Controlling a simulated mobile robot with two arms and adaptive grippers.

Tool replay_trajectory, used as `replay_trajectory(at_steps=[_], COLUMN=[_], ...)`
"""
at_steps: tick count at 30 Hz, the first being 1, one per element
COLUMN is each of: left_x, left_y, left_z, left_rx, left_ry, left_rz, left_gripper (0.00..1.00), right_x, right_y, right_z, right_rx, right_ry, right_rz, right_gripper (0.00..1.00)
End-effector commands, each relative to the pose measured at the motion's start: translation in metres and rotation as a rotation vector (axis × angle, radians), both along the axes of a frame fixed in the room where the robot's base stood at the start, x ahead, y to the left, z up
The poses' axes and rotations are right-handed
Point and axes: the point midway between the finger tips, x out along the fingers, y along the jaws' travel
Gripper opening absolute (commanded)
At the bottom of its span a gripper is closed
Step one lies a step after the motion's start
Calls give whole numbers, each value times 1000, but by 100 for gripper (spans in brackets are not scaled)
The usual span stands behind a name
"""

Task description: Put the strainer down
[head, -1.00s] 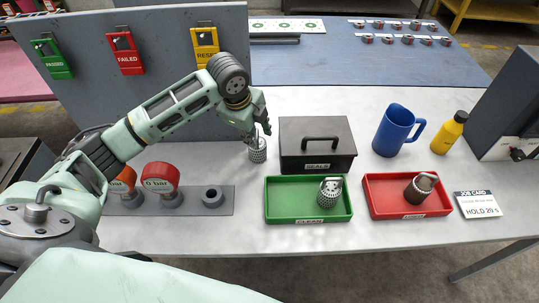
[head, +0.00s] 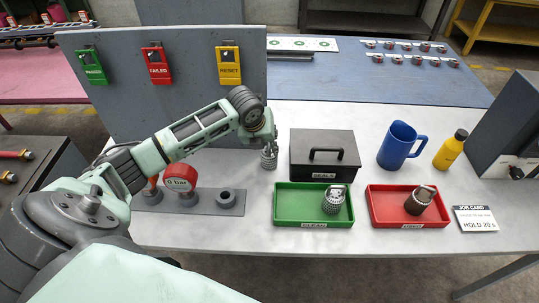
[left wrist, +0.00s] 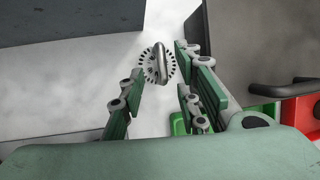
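A small perforated metal strainer (head: 269,159) stands upright on the pale bench, left of the black box. My left gripper (head: 264,139) is just above it, pointing down. In the left wrist view the strainer's round holed top and its thin handle (left wrist: 158,64) lie between my two spread fingers (left wrist: 158,72), with gaps on both sides of the handle. The gripper looks open. The fingers partly hide the strainer's top in the head view. My right gripper is out of view.
The black SEALS box (head: 324,155) is close on the right. A green tray (head: 283,205) and a red tray (head: 385,220) each hold a strainer. A grey base with gauges and a socket (head: 226,198) lies left. A blue jug (head: 398,146) and yellow bottle (head: 450,150) stand right.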

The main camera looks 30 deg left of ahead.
Motion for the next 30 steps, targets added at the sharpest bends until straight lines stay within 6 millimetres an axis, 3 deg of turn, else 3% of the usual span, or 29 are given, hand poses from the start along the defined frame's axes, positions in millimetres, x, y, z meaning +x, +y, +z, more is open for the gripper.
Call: replay_trajectory(at_steps=[2,7,15,26,30], left_x=[7,14,15,15,15], left_y=[-2,0,0,0,0], left_z=[-5,-23,-27,-26,-26], left_rx=[-4,-1,1,1,0], left_ry=[2,1,-1,-1,0], left_rz=[2,2,0,0,0], left_gripper=[30,30,30,0,0], right_x=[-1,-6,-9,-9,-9], right_y=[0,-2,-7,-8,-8], right_z=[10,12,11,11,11], right_rx=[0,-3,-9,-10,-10], right_ry=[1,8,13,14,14], right_rz=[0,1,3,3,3], right_gripper=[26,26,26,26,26])
